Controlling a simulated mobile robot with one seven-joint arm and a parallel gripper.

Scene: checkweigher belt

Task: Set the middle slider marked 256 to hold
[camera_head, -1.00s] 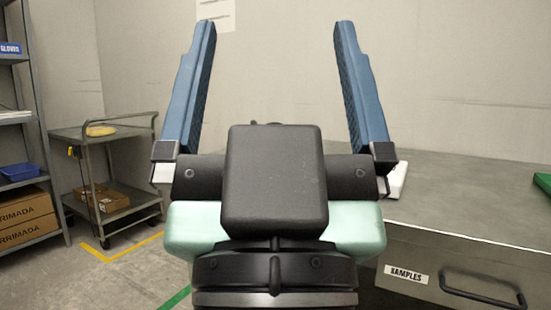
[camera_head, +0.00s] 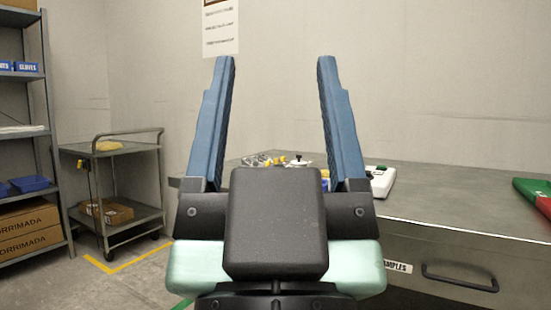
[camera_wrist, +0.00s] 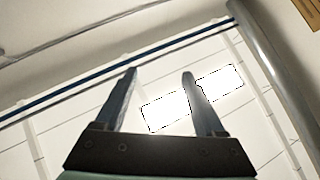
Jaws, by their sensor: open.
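My gripper (camera_head: 276,62) is open and empty, with its two blue fingers pointing up in the head view. It also shows in the wrist view (camera_wrist: 160,73), spread before pale panels. I cannot make out a slider marked 256 in either view. Part of the bench top behind my gripper is hidden by it.
A grey bench (camera_head: 450,200) with a drawer handle (camera_head: 460,278) stands at right. On it are a white device (camera_head: 380,181), a green and red object (camera_head: 535,193) and small yellow items (camera_head: 275,160). A trolley (camera_head: 112,150) and shelves (camera_head: 25,130) stand left.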

